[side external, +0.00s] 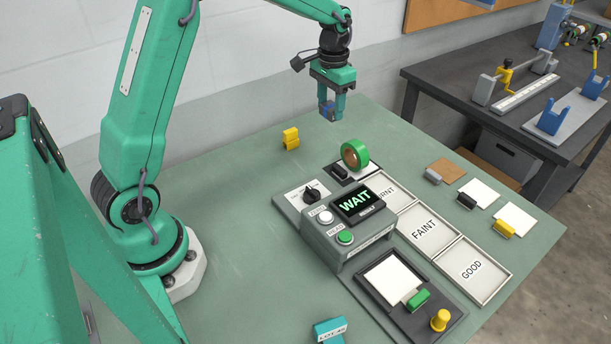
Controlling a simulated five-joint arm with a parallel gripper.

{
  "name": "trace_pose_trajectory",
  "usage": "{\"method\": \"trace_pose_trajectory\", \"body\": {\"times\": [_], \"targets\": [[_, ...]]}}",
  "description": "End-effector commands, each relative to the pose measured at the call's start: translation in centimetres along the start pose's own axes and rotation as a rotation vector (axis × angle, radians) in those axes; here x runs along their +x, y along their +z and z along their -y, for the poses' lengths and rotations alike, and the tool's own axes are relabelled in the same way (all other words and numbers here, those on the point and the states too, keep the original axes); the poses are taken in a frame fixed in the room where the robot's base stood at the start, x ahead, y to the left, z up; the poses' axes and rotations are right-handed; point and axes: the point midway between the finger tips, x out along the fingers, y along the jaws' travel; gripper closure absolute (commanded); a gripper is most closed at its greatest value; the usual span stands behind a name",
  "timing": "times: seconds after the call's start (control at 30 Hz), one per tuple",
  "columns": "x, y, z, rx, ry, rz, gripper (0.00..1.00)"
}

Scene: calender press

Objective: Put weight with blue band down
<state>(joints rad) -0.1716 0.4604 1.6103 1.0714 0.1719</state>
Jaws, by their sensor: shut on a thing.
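My gripper (331,112) hangs at the back of the green table, fingers pointing down. It is shut on the weight with blue band (325,107), which shows as a small dark blue patch between and beside the fingers. Most of the weight is hidden by the fingers. It appears to be held above the table top, with no contact below it that I can see.
A yellow block-like piece (291,138) stands left of and below the gripper in the picture. A green tape roll (355,154) stands to the right, behind the control box with the WAIT display (357,202). Labelled trays (426,231) lie beyond. The table's left middle (235,200) is clear.

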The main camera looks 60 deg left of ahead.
Motion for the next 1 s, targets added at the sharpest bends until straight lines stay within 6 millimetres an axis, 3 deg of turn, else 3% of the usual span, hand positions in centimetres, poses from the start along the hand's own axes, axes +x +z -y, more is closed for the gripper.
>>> {"method": "trace_pose_trajectory", "body": {"times": [0.43, 1.0], "targets": [[-0.4, 9.0, 0.0, -0.001, -0.001, -0.004, 0.91], [1.5, 20.3, -1.1, 0.0, -0.001, -0.003, 0.91]]}}
